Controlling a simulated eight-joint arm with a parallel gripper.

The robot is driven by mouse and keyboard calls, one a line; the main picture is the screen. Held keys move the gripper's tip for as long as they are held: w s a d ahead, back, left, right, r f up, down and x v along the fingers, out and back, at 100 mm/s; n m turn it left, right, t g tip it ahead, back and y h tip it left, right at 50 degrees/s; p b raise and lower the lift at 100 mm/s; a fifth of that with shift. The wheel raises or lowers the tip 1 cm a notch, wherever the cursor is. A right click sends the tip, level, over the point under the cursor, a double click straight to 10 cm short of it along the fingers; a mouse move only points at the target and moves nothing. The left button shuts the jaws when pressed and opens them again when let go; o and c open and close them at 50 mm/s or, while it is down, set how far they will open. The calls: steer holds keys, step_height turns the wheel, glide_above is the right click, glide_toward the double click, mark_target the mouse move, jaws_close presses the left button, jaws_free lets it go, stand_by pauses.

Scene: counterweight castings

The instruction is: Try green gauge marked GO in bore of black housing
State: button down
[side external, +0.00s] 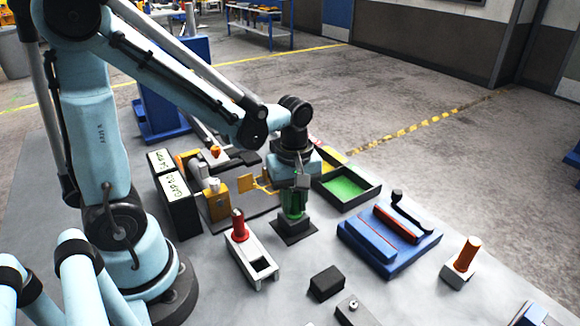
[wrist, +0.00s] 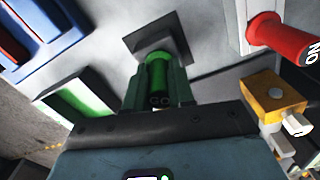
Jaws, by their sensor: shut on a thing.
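My gripper (side external: 293,192) points down, shut on the green gauge (side external: 294,206). In the wrist view the gauge (wrist: 159,78) stands between my two fingers (wrist: 158,88), with the letters GO on its side. The black housing (side external: 295,231) sits on the grey table directly below the gauge, and its dark square shape (wrist: 142,38) shows beyond the gauge's end in the wrist view. The gauge looks upright and lined up over the housing. The bore is hidden behind the gauge, so I cannot tell whether the tip is inside it.
A red gauge (side external: 238,225) stands in a white holder (side external: 243,252) left of the housing. A green-floored tray (side external: 345,186) lies behind right. A blue fixture (side external: 372,250) is at right. A black block (side external: 326,282) is in front. A yellow-and-black fixture (side external: 218,205) stands behind left.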

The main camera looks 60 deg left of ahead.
steer(key=shift+r, duration=0.15)
steer(key=shift+r, duration=1)
steer(key=shift+r, duration=0.75)
steer(key=shift+r, duration=2.4)
